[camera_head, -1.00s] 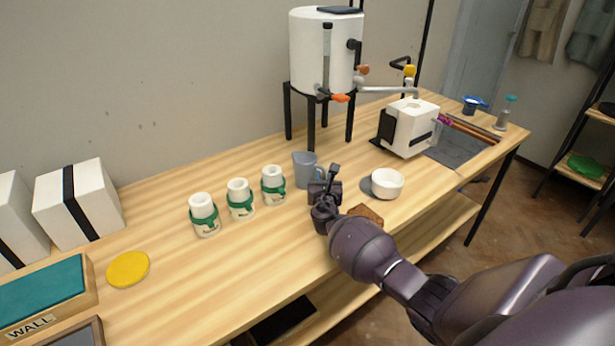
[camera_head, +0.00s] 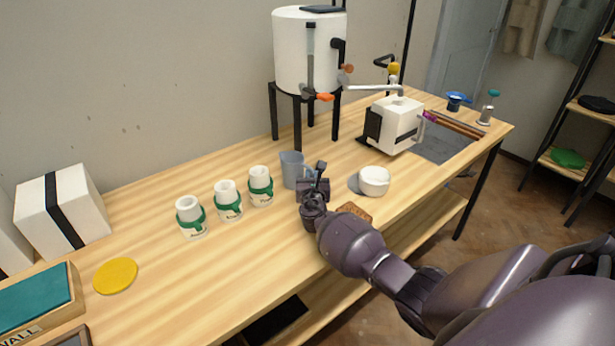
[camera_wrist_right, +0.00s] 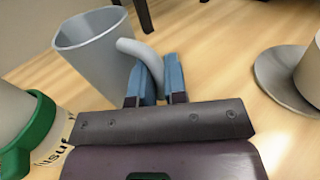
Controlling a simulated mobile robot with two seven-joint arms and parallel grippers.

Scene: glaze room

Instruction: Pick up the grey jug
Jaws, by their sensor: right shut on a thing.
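The grey jug (camera_head: 291,171) stands upright on the wooden table, to the right of the row of white cups. In the right wrist view the jug (camera_wrist_right: 98,70) is at the upper left, with its open rim up and its curved handle (camera_wrist_right: 142,58) towards my gripper. My right gripper (camera_head: 311,180) is at the jug's right side. Its blue fingertips (camera_wrist_right: 158,80) are shut on the handle in the wrist view. The jug's lower part is partly hidden there by the gripper. My left gripper is not in view.
White cups with green bands (camera_head: 228,202) stand left of the jug. A white tank (camera_head: 309,50) on black legs stands behind.

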